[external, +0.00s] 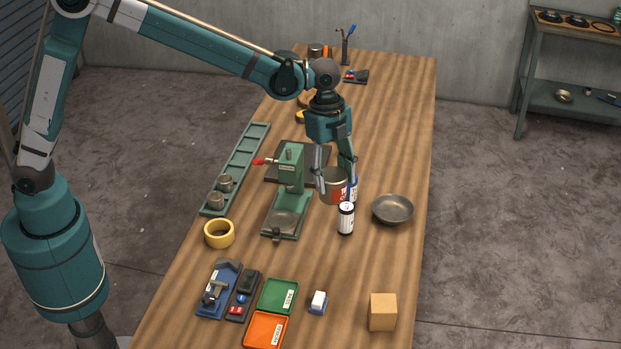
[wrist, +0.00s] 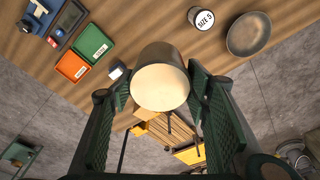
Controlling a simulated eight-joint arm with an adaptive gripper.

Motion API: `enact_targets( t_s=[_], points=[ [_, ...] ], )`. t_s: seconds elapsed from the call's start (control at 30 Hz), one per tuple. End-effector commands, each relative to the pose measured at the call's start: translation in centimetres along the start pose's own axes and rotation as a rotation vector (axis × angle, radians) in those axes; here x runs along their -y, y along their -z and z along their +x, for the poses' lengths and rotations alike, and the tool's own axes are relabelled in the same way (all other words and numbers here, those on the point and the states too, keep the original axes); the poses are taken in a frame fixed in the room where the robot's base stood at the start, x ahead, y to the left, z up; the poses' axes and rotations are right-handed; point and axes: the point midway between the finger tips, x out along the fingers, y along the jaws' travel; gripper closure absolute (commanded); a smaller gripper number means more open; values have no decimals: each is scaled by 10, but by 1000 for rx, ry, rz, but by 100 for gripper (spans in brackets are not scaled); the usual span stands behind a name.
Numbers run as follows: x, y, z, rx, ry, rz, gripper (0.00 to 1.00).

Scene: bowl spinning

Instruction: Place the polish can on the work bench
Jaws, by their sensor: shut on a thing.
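My gripper (external: 336,172) is over the middle of the work bench (external: 385,130), to the right of the green press. It is shut on the polish can (external: 334,190), which looks red with a pale part in the external view. In the wrist view the can (wrist: 160,88) sits between the two dark finger pads (wrist: 161,92), its round cream end facing the camera. The fingers hide part of its sides. I cannot tell whether its underside touches the bench.
A white can marked SIZE 5 (external: 346,219) stands just in front of the held can, with a metal bowl (external: 393,209) to the right. The green press (external: 288,195) is close on the left. Trays (external: 278,296) and a wooden block (external: 383,312) lie nearer. Bench beyond the bowl is clear.

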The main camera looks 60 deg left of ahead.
Motion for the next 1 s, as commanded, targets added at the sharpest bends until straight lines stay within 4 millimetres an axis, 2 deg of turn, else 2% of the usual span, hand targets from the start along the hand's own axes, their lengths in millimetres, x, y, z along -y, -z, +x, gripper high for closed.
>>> enact_targets(
  t_s=[0.5, 1.0],
  points=[
    [87, -121, -18, 0, 33, -221, 70],
    [154, -258, -39, 0, 67, -444, 70]
  ],
)
